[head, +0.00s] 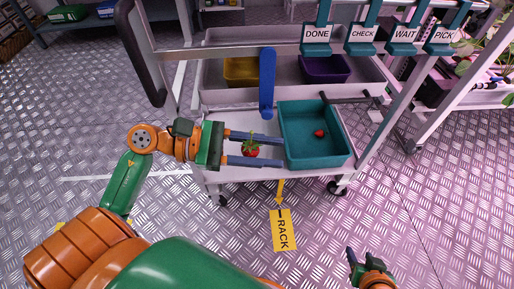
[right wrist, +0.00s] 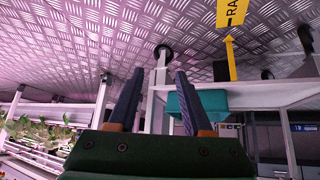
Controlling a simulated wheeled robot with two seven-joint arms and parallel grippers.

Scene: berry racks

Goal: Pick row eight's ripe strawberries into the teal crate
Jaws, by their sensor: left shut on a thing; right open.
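The teal crate (head: 318,163) stands at the right end of the white cart shelf in the head view, with one red strawberry (head: 320,133) inside. Part of its outside shows in the right wrist view (right wrist: 212,103). My left gripper (head: 279,151) reaches in from the left over the shelf, its fingertips close to the crate's left wall. It is shut on another red strawberry (head: 250,150) with green leaves, held between the fingers left of the crate. My right gripper (head: 356,257) is low at the bottom right, away from the cart; in the right wrist view (right wrist: 158,95) it is open and empty.
A yellow bin (head: 242,70) and a purple bin (head: 325,69) sit in the tray behind. A blue upright bar (head: 267,85) stands before them. Signs including DONE (head: 316,33) and PICK (head: 440,35) hang above. Plants (right wrist: 60,135) stand on racks. The metal floor (head: 440,210) is clear.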

